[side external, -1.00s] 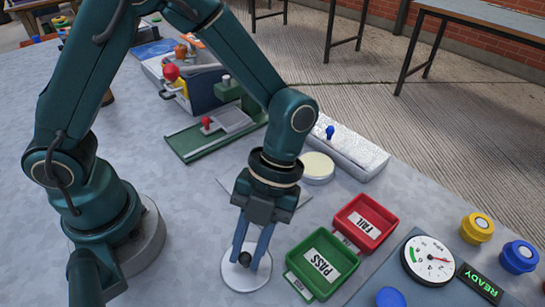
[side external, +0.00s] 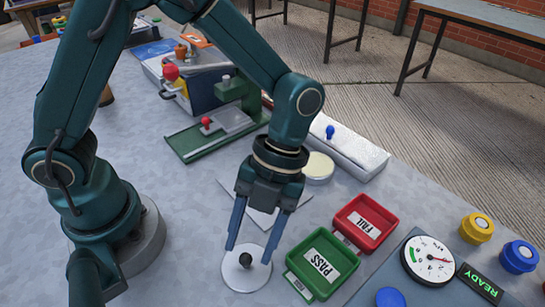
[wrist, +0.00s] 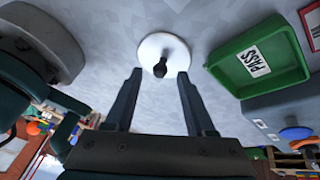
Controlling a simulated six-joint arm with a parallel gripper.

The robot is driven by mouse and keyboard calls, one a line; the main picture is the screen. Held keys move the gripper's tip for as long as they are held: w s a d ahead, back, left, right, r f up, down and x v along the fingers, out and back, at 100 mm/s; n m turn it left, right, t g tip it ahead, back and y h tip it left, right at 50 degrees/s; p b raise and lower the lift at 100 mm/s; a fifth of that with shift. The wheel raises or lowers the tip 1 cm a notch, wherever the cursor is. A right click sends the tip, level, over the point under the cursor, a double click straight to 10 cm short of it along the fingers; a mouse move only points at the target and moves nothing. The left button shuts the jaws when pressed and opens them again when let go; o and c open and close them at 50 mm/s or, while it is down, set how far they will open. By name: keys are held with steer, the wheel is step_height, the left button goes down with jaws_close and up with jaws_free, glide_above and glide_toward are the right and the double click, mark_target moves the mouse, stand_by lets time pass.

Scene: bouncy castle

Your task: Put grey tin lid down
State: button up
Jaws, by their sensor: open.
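The grey tin lid (side external: 246,276) lies flat on the table, a pale disc with a dark knob standing up at its middle. My gripper (side external: 250,256) is open and empty just above it, with its two blue-grey fingers spread wide and clear of the knob. In the wrist view the lid (wrist: 164,47) lies beyond the fingertips of my gripper (wrist: 160,72), and the knob shows between them. Nothing of the lid's top is hidden except what the knob covers.
A green PASS tray (side external: 322,264) stands close to the right of the lid, with a red FAIL tray (side external: 366,222) behind it. A round cream-topped tin (side external: 318,166) and a white case with a blue knob (side external: 350,152) are further back. Table left of the lid is clear.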

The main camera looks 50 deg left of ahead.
steer(key=d+v, duration=0.1)
steer(key=v, duration=0.8)
steer(key=s+a+r+n+t, duration=0.1)
steer(key=a+n+t, duration=0.4)
steer(key=n, duration=0.9)
steer(key=s+a+r+n+t, duration=0.2)
steer(key=a+n+t, duration=0.3)
steer(key=n, duration=0.9)
steer(key=a+r, duration=0.1)
steer(key=a, duration=0.2)
steer(key=shift+s+n+t+y, duration=0.3)
steer(key=shift+n+y, duration=0.1)
